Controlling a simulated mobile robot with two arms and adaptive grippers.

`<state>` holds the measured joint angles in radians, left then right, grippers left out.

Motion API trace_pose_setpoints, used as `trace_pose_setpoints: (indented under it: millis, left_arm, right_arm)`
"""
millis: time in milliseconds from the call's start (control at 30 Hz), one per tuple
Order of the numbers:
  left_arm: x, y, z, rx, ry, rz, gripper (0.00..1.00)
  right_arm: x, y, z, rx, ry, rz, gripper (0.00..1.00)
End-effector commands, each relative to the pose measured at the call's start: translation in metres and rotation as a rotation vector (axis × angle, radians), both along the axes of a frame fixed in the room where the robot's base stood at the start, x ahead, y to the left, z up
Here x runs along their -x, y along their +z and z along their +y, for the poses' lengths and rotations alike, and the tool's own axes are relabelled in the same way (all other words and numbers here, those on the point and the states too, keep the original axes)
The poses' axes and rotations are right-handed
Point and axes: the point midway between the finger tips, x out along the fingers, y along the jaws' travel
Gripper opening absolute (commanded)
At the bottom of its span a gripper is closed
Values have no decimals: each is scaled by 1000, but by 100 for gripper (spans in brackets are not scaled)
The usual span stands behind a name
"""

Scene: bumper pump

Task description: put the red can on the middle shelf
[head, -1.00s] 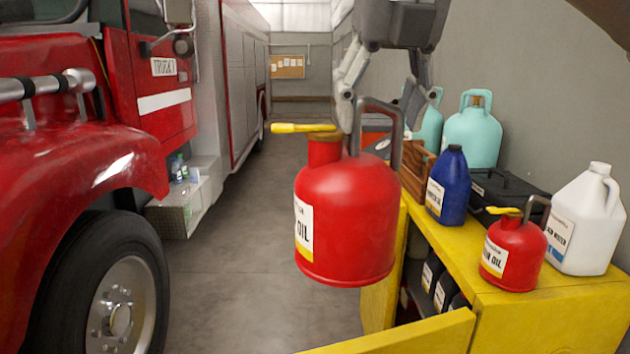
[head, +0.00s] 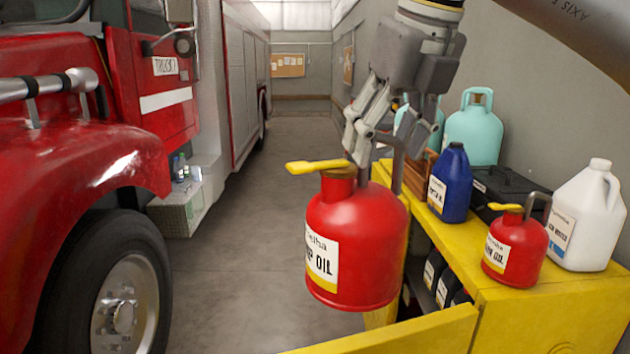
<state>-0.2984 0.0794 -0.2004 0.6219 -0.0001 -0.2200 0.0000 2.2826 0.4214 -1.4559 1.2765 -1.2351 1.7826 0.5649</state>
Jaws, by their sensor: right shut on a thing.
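A large red can (head: 372,240) with a yellow spout and an oil label hangs in the air left of the yellow cabinet (head: 545,312). My right gripper (head: 362,150) is above it, shut on its grey handle. A smaller red oil can (head: 516,250) stands on the cabinet top. The cabinet's front is open, and dark bottles (head: 440,282) show on a shelf inside. The held can hides part of the opening, so I cannot make out the middle shelf clearly. My left gripper is not in view.
On the cabinet top stand a blue bottle (head: 449,184), a black case (head: 505,192) and a white jug (head: 584,217). Teal tanks (head: 474,130) stand behind. An open yellow door (head: 410,335) juts out at the front. A red truck (head: 75,170) stands left; the floor (head: 240,270) between is clear.

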Motion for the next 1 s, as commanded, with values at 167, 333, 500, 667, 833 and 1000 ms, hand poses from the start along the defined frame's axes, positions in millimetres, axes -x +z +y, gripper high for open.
trace_pose_setpoints:
  millis: [167,333,500,667,833,1000]
  left_arm:
    - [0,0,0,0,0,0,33]
    - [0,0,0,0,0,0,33]
    - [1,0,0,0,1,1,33]
    - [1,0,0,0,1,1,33]
    - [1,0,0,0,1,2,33]
    - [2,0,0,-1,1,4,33]
  right_arm:
    - [-5,-25,-9,-7,166,-2,0]
    - [-9,-60,-18,-10,396,-1,0]
    - [-10,-95,-27,-11,639,-2,0]
    - [-8,-127,-35,-11,862,-2,0]
    - [-3,-159,-44,-11,1096,-1,0]
    - [4,-192,-52,-9,1337,-1,0]
